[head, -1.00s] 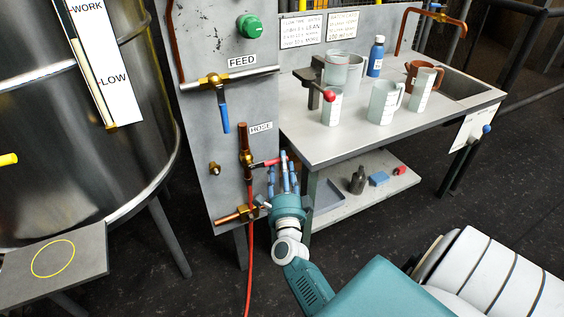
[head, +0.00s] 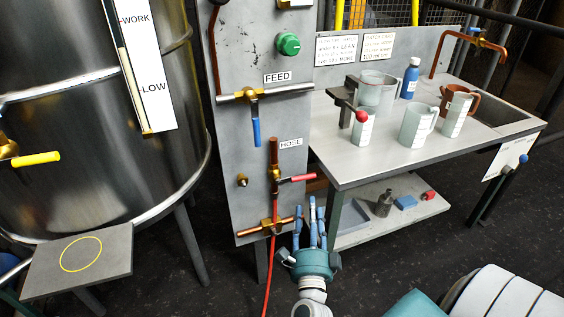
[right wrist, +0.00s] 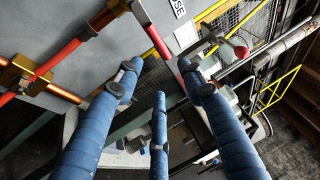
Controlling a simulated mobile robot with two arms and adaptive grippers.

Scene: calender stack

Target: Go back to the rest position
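My right gripper (head: 311,226) is in the lower middle of the head view, teal with blue fingers pointing up. Its fingers are spread apart and nothing is between them. In the right wrist view the blue fingers (right wrist: 160,125) are also apart and empty. The gripper is below and to the right of the red hose valve handle (head: 298,179) and does not appear to touch it. That handle also shows in the right wrist view (right wrist: 155,42). My left gripper is not in view.
A grey panel (head: 240,170) with a blue-handled feed valve (head: 256,132) stands left of the gripper. A red hose (head: 268,275) hangs below it. The bench (head: 375,160) with jugs is to the right. A steel tank (head: 80,150) and small platform (head: 110,270) are at left.

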